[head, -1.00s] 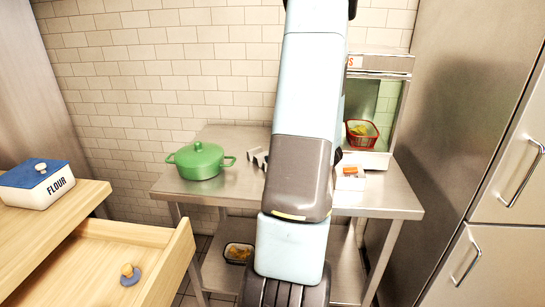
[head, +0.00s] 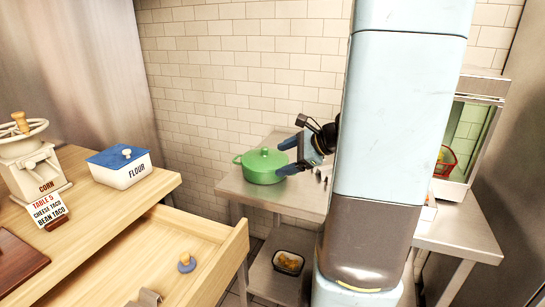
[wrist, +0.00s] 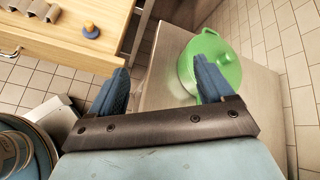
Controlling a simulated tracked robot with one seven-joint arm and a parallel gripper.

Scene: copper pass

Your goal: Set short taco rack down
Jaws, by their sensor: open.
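My gripper (head: 287,156) is open and empty, raised beside the green pot in the head view. In the wrist view its two blue fingers (wrist: 161,86) stand wide apart with nothing between them. A wavy metal taco rack (wrist: 35,10) lies in the open wooden drawer at the top left of the wrist view, cut by the frame edge. A part of it shows at the bottom of the head view (head: 148,297). Small pieces of what may be another rack (head: 321,174) show on the steel table, mostly hidden by my arm. I cannot tell which is the short one.
The green lidded pot (head: 262,166) stands on the steel table (head: 235,185). The drawer (head: 222,262) is pulled out and holds a small knobbed item (head: 186,262). A flour box (head: 120,166) and corn grinder (head: 35,165) stand on the wooden counter. A basket (head: 288,262) sits on the lower shelf.

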